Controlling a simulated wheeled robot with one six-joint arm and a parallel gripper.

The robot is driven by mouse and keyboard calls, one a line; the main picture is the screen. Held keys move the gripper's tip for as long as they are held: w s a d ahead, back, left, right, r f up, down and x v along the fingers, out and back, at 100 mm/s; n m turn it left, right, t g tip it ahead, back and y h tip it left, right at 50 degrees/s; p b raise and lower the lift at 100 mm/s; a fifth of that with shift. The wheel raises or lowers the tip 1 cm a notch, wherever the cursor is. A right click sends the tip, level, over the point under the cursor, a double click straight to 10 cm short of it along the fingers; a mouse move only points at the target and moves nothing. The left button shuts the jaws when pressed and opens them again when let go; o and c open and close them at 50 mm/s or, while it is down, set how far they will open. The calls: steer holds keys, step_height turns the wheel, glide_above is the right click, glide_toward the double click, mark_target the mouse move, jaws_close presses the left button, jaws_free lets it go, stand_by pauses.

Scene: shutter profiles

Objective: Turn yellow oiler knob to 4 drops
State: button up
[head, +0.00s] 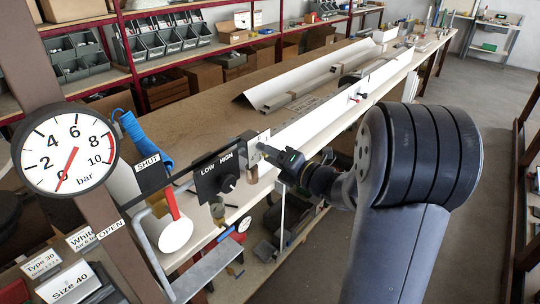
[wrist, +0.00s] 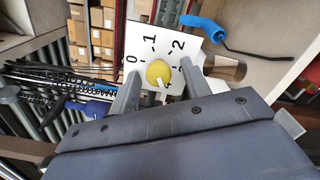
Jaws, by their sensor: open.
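The yellow oiler knob (wrist: 158,73) shows in the wrist view in front of a white dial plate (wrist: 140,45). The plate has the numbers 0, 1, 2 and 4 legible, with a partly hidden one at the right. A pale pointer mark on the knob points downward in the picture, close to the 4. My gripper (wrist: 163,76) is open, with one finger on each side of the knob; I cannot tell whether either touches it. In the head view my gripper (head: 272,153) is at the bench edge, and the knob cannot be made out there.
A black LOW/HIGH panel with a knob (head: 222,180) is left of my gripper. A red-handled lever (head: 171,203) and a pressure gauge (head: 66,150) stand farther left. White profiles (head: 310,127) lie along the bench. A blue coiled hose (head: 146,140) is behind.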

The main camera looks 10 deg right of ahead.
steer(key=b+v, duration=0.2)
steer(key=v, duration=0.8)
steer(key=shift+s+d, duration=0.2)
steer(key=shift+s, duration=0.1)
steer(key=p+x, duration=0.2)
steer(key=x, duration=0.8)
steer(key=shift+w+a, duration=0.2)
steer(key=shift+w, duration=0.15)
